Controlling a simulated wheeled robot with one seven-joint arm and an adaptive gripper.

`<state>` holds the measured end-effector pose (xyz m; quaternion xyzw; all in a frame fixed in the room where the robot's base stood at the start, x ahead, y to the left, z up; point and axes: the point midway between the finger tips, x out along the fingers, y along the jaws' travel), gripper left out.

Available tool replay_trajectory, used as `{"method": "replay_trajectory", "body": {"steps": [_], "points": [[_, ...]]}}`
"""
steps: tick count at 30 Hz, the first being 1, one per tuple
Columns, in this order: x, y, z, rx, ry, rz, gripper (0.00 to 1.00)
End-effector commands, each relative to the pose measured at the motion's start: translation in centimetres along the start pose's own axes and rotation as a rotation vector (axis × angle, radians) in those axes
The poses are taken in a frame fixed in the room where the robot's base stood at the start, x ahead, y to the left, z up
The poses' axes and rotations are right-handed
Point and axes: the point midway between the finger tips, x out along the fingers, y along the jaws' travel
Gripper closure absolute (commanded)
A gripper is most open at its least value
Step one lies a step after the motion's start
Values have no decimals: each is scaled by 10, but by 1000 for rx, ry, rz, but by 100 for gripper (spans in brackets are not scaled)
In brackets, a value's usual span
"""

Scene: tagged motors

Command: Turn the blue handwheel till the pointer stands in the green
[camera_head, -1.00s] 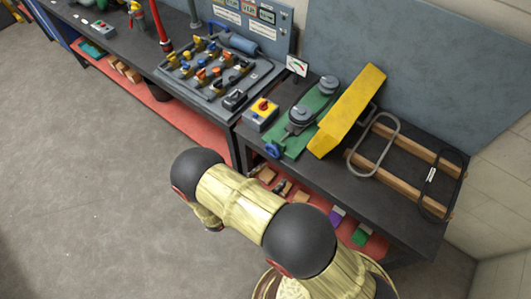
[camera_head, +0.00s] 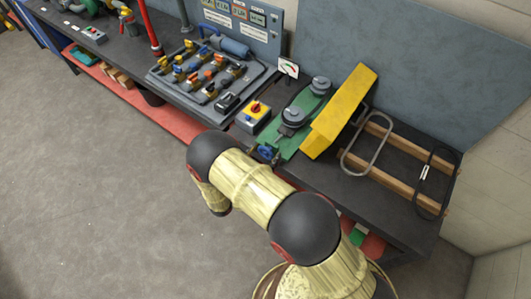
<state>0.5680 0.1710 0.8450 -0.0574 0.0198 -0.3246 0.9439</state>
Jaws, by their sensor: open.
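The small blue handwheel (camera_head: 266,152) is at the front end of a green machine base (camera_head: 285,145) on the right bench. My arm's rounded joint is close in front of it, and dark detail beside the wheel is too small to make out. A white gauge card (camera_head: 288,68) with a coloured arc stands behind the base. Its pointer is too small to read. My gripper cannot be made out; my arm's links bend down in front of the bench and hide what lies behind them.
A yellow guard (camera_head: 339,112) leans beside two round grey pulleys on the base. A yellow-grey switch box (camera_head: 253,116) is left of it. Loose belts lie over wooden rails (camera_head: 390,171) at right. A valve board (camera_head: 204,72) is further left. The floor at left is clear.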

Motion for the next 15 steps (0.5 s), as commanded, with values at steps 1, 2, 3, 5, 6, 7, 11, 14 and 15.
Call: {"method": "replay_trajectory", "body": {"steps": [1, 2, 3, 5, 6, 7, 11, 14, 15], "points": [[0, 0, 0, 0, 0, 0, 24], [0, 0, 0, 0, 0, 0, 24], [0, 0, 0, 0, 0, 0, 24], [0, 0, 0, 0, 0, 0, 24], [0, 0, 0, 0, 0, 0, 24], [0, 0, 0, 0, 0, 0, 26], [0, 0, 0, 0, 0, 0, 33], [0, 0, 0, 0, 0, 0, 39], [0, 0, 0, 0, 0, 0, 41]]}}
